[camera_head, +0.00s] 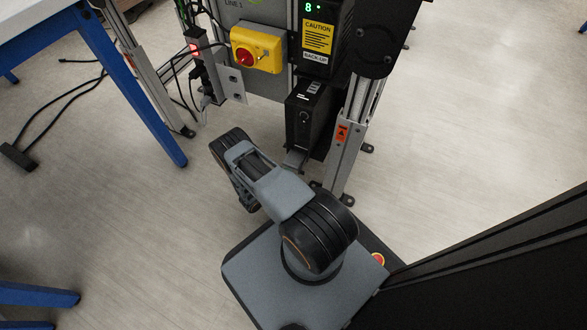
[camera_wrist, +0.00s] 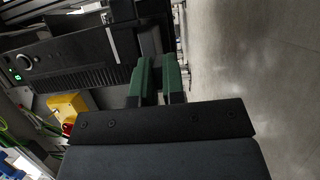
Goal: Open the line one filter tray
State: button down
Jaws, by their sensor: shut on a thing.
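The line one filter tray seems to be the dark piece (camera_wrist: 152,40) at the lower end of the black louvred housing in the wrist view. My gripper (camera_wrist: 158,75) has its two green fingers shut around a dark bar there, most likely the tray's handle. The fingers hide much of the bar. In the head view the black housing (camera_head: 306,118) hangs below the unit with the yellow caution label. My arm reaches towards its lower end, where my fingers cannot be made out. I cannot tell how far the tray stands out.
The yellow switch box (camera_head: 257,50) with a red knob is left of the housing; it also shows in the wrist view (camera_wrist: 68,106). An aluminium conveyor leg (camera_head: 347,150) stands close on the right. Blue table legs (camera_head: 140,85) are at left. Floor on the right is clear.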

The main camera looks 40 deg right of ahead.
jog(key=c, duration=1.2)
grip_release()
jog(key=a+p, duration=0.2)
jog(key=a, duration=1.2)
jog(key=shift+p, duration=0.3)
jog(key=shift+s+d, duration=0.1)
jog(key=w+a+r+m+g+y+p, duration=0.1)
jog(key=w+r+g+y+p, duration=0.15)
jog(key=r+p, duration=0.75)
jog(key=w+r+m+g+y+p, duration=0.1)
jog(key=r+y, duration=0.2)
jog(key=r, duration=1.4)
jog(key=w+a+r+m+g+y+p, duration=0.1)
jog(key=w+r+g+y+p, duration=0.15)
jog(key=r+p, duration=0.75)
jog(key=s+r+n+t+y+p, duration=0.1)
jog(key=s+r+t+y+p, duration=0.2)
jog(key=r, duration=1.2)
jog(key=s+a+r+n+t+y+p, duration=0.1)
jog(key=s+r+t+y+p, duration=0.2)
jog(key=r, duration=1.3)
jog(key=s+a+r+n+t+y+p, duration=0.1)
jog(key=s+r+t+y+p, duration=0.2)
jog(key=s+r+p, duration=0.4)
notch_tip(320, 180, up, 9)
jog(key=y+p, duration=0.1)
jog(key=p, duration=0.3)
jog(key=shift+s, duration=0.2)
